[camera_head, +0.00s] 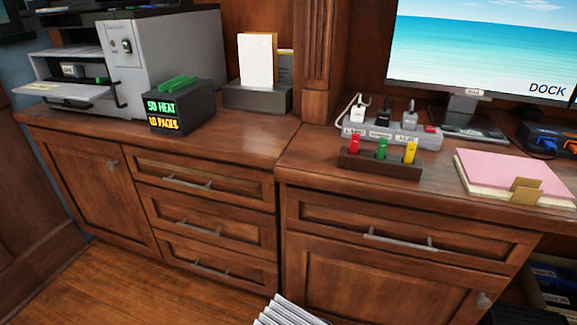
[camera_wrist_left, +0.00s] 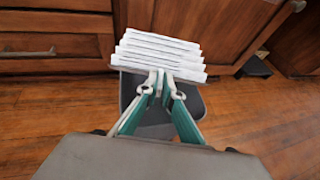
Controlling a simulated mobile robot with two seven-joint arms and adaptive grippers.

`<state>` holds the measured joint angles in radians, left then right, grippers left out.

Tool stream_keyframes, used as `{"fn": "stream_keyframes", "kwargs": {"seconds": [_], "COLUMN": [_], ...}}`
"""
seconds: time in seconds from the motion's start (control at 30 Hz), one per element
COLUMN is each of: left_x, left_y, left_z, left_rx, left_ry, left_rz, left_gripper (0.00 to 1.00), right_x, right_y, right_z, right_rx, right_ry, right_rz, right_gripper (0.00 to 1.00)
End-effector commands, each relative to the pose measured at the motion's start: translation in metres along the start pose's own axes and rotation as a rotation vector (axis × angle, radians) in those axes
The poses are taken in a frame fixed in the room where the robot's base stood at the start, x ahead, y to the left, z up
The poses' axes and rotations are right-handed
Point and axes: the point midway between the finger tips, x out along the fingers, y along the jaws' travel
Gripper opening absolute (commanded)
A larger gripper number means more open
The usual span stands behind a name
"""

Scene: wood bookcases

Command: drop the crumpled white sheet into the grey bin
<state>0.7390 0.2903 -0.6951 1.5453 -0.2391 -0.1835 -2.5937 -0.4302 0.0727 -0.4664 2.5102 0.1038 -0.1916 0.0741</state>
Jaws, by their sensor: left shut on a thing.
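The white sheet, folded into ridged pleats, shows in the left wrist view (camera_wrist_left: 160,52) and at the bottom edge of the head view (camera_head: 288,312). My left gripper (camera_wrist_left: 160,85) is shut on its near edge. The grey bin (camera_wrist_left: 128,88) is below and behind the fingers in the left wrist view. The sheet and fingers hide part of the bin, and the sheet overlaps its far rim in the picture. The bin does not show in the head view. My right gripper is in neither view.
Wooden cabinets (camera_head: 205,205) with drawer handles stand close behind the bin. On the counter are a printer (camera_head: 165,60), a black box (camera_head: 180,108), a power strip (camera_head: 390,132) and pink paper (camera_head: 510,175). Wooden floor (camera_wrist_left: 255,110) is clear right of the bin.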

Motion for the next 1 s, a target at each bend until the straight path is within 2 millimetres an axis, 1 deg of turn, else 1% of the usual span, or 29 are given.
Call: {"fn": "stream_keyframes", "kwargs": {"seconds": [0.03,0.07,0.1,0.13,0.43,0.57,0.67,1.0], "left_x": [0.0,0.0,0.0,0.0,0.0,-0.007,-0.021,-0.089], "left_y": [0.0,0.0,0.0,0.0,0.0,0.0,0.0,-0.001], "left_z": [0.001,0.001,0.001,0.001,0.0,-0.001,-0.002,-0.001], "left_rx": [0.0,0.0,0.0,0.0,0.0,0.002,0.001,0.001], "left_ry": [-0.001,-0.001,-0.001,0.0,0.001,0.001,0.002,0.002], "left_rz": [0.0,0.0,0.0,0.0,0.0,0.0,-0.001,-0.001], "left_gripper": [0.0,0.14,0.24,0.26,0.26,0.26,0.26,0.26], "right_x": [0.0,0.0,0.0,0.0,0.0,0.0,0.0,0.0], "right_y": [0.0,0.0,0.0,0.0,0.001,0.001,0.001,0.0], "right_z": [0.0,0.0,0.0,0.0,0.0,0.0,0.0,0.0], "right_rx": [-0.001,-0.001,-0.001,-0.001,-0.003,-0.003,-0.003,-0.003], "right_ry": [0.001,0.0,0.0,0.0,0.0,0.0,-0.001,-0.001], "right_rz": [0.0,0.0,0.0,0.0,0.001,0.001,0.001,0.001], "right_gripper": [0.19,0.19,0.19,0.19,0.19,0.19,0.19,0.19]}}
